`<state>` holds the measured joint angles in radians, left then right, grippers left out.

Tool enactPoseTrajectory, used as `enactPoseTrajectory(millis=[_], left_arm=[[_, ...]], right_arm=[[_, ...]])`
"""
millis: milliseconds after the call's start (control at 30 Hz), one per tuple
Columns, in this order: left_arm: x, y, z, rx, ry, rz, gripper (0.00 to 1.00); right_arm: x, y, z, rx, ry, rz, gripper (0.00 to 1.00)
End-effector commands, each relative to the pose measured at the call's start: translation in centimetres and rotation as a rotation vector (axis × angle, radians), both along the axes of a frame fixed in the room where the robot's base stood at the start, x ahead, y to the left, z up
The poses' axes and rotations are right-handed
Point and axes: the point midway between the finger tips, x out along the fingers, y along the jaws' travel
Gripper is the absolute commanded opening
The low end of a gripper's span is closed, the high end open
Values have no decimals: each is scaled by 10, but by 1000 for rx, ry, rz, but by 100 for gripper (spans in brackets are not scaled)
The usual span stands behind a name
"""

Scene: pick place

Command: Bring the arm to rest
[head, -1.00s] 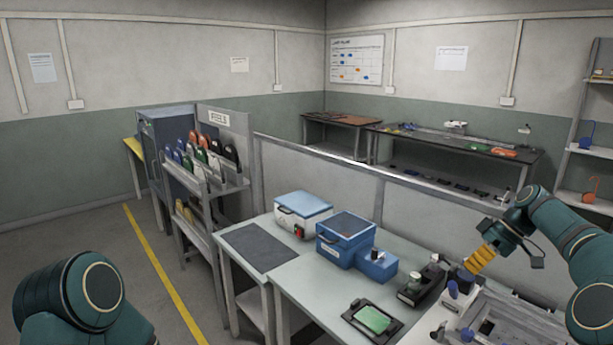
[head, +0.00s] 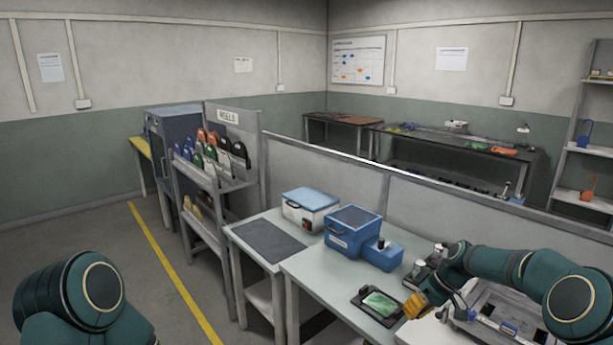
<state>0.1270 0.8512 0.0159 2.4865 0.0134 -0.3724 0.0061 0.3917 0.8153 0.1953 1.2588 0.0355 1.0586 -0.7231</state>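My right arm comes in from the right edge and reaches left over the near bench. Its gripper (head: 415,304) is at the near right, beside a black tray (head: 357,297) with a green piece (head: 380,303) on it. A yellow-orange part shows at the gripper's end; I cannot tell whether it is the fingers or a held thing, nor whether the gripper is open or shut. Only the upper part of my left arm shows at the lower left; its gripper is out of view.
A grey crate (head: 515,306) lies under my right arm. A grey partition (head: 325,175) runs behind. The floor at left is clear.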

Motion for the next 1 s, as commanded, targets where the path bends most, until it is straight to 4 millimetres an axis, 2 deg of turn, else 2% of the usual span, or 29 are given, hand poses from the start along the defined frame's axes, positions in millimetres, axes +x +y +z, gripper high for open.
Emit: enactPoseTrajectory(millis=[33,200,267,400,500,600,700,833,867,933,967,1000], left_arm=[[0,0,-1,0,0,0,47],[-1,0,-3,0,2,-1,47],[-1,0,-4,0,2,-2,47],[-1,0,-5,0,3,-2,47],[-2,0,-6,0,4,-3,47],[-2,0,-7,-1,5,-3,47],[-2,0,-7,0,5,-4,47],[-3,0,-8,-1,6,-4,47],[-3,0,-8,-1,6,-4,47],[-3,0,-8,-1,6,-4,47],[-3,0,-8,-1,6,-4,47],[-3,0,-8,-1,6,-4,47]], right_arm=[[-10,21,-24,-7,24,-25,0],[-51,78,-92,-41,72,-157,0],[-72,96,-113,-52,85,-202,0],[-128,131,-152,-75,114,-309,0],[-174,150,-171,-88,130,-384,0],[-218,163,-181,-96,140,-453,0],[-253,169,-184,-100,146,-510,0],[-282,173,-184,-101,148,-558,0],[-285,173,-183,-102,148,-563,19],[-290,173,-183,-101,147,-575,44],[-291,173,-183,-101,147,-578,52],[-292,173,-183,-101,147,-579,52]])
